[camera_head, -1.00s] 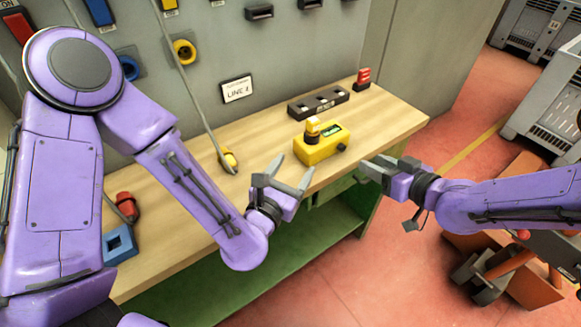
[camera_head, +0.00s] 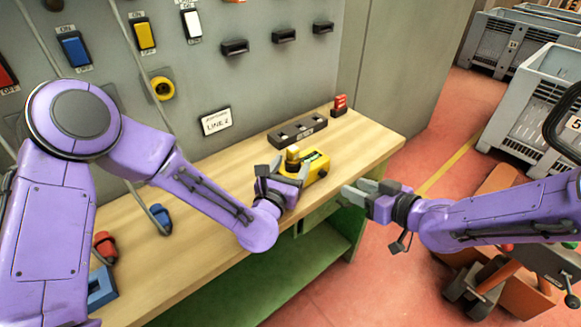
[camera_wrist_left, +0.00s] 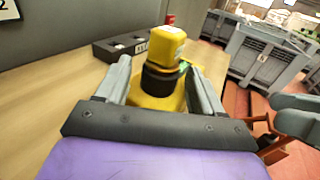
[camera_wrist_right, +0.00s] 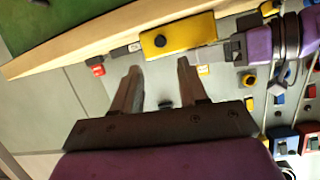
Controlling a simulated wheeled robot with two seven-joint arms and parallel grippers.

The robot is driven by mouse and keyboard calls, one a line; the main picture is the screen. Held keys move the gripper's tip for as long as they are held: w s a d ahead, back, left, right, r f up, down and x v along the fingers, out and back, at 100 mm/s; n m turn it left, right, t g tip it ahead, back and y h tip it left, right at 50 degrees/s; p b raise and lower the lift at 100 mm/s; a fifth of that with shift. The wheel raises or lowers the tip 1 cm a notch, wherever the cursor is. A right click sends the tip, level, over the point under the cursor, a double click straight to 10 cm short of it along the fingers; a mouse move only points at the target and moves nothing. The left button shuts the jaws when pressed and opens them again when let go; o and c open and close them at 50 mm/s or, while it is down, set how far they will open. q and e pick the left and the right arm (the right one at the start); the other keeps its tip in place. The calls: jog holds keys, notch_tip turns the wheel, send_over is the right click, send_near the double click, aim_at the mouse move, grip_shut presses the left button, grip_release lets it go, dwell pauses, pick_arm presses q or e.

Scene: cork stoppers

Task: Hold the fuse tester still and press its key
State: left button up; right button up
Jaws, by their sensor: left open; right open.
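The yellow fuse tester (camera_head: 318,165) stands on the wooden bench near its front edge. A yellow block on a black collar (camera_wrist_left: 163,60) rises from its top. My left gripper (camera_head: 284,172) is open at the tester's left end; in the left wrist view its fingers (camera_wrist_left: 158,82) stand either side of the collar, with gaps showing. My right gripper (camera_head: 352,192) is open and empty, off the bench's front edge, right of the tester. In the right wrist view the tester (camera_wrist_right: 190,33) lies beyond the right fingertips (camera_wrist_right: 159,66), with a small dark round button (camera_wrist_right: 160,40) on its near side.
A dark slotted block (camera_head: 290,133) and a red item (camera_head: 340,105) sit behind the tester. Red and blue plugs (camera_head: 160,217) and a blue holder (camera_head: 102,288) lie at the bench's left. A grey switch panel (camera_head: 225,80) stands behind. Grey crates (camera_head: 535,110) are far right.

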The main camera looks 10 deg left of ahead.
pick_arm(q)
grip_shut()
pick_arm(e)
grip_shut()
dwell(1.4)
